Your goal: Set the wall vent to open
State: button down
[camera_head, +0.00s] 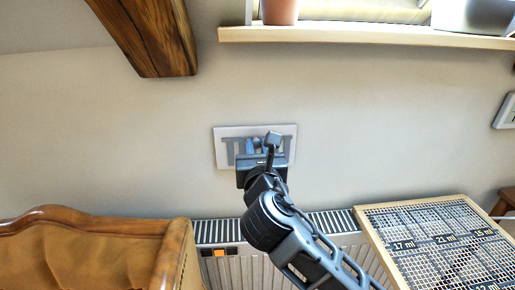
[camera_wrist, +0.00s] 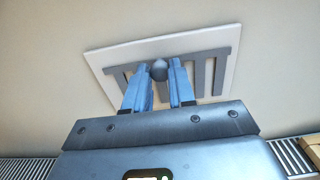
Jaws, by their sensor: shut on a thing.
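The wall vent is a pale plate (camera_head: 221,150) with grey slats, mounted on the wall in the middle of the head view. It also shows in the wrist view (camera_wrist: 100,62), tilted, with light gaps between its grey bars. A round dark grey knob (camera_wrist: 158,70) stands on the vent, at the upper middle of its slats. My gripper (camera_wrist: 159,78) has its two blue fingers on either side of the knob and is shut on it. In the head view my gripper (camera_head: 256,146) is in front of the vent, and my wrist hides its lower middle.
A radiator (camera_head: 217,232) runs below the vent. A brown leather seat with a wooden frame (camera_head: 95,240) stands at the lower left. A mesh-topped panel (camera_head: 440,240) is at the lower right. A window sill (camera_head: 350,37) with pots is above, and a wooden beam (camera_head: 150,35) at upper left.

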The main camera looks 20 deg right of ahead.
jog(key=shift+w+a, duration=0.25)
jog(key=shift+a, duration=0.55)
jog(key=c, duration=1)
grip_release()
jog(key=shift+o, duration=0.2)
jog(key=b+v, duration=0.2)
jog(key=v, duration=0.5)
jog(key=shift+s+a, duration=0.15)
jog(key=shift+s, duration=0.2)
